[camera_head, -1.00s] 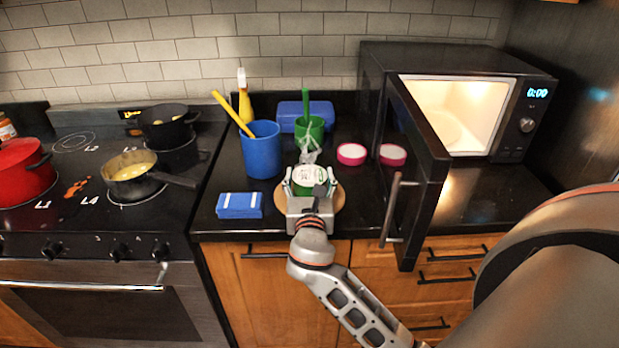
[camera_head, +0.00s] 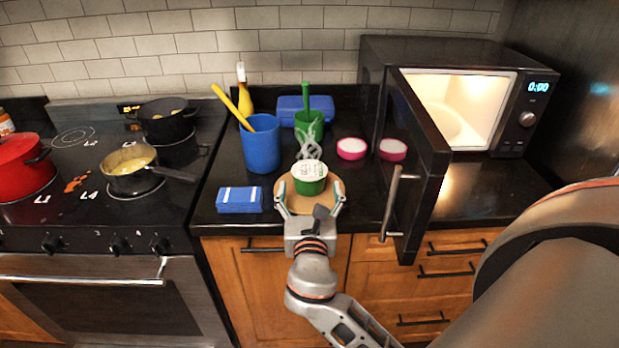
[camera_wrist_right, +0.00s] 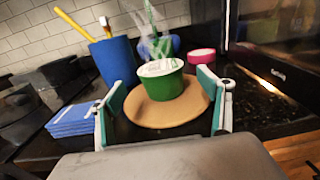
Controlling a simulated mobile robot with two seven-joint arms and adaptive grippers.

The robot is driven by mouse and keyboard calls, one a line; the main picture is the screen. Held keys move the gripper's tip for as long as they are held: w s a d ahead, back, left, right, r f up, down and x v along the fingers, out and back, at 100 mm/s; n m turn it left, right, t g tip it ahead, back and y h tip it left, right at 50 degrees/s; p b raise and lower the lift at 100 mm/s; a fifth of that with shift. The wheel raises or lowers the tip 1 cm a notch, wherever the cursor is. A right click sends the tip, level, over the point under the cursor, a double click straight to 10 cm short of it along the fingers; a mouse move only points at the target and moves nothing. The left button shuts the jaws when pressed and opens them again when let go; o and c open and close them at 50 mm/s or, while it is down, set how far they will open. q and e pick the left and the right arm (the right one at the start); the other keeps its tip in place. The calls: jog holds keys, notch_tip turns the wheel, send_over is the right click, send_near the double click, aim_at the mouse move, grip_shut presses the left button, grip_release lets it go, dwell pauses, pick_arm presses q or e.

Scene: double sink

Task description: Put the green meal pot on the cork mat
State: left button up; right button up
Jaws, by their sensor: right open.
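The green meal pot (camera_head: 310,186) with a white lid stands upright on the round cork mat (camera_head: 292,203), toward its back part. In the right wrist view the pot (camera_wrist_right: 160,101) rests on the mat (camera_wrist_right: 143,117), and white steam-like wisps show above it. My right gripper (camera_head: 310,200) is open and empty, at the near edge of the mat. Its two fingertips (camera_wrist_right: 154,100) are spread to either side, apart from the pot. My left gripper is not in view.
A blue cup (camera_head: 261,146) and a green cup (camera_head: 309,124) stand behind. The open microwave door (camera_head: 418,165) stands out on the right.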

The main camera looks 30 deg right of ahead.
jog(key=shift+v, duration=2.25)
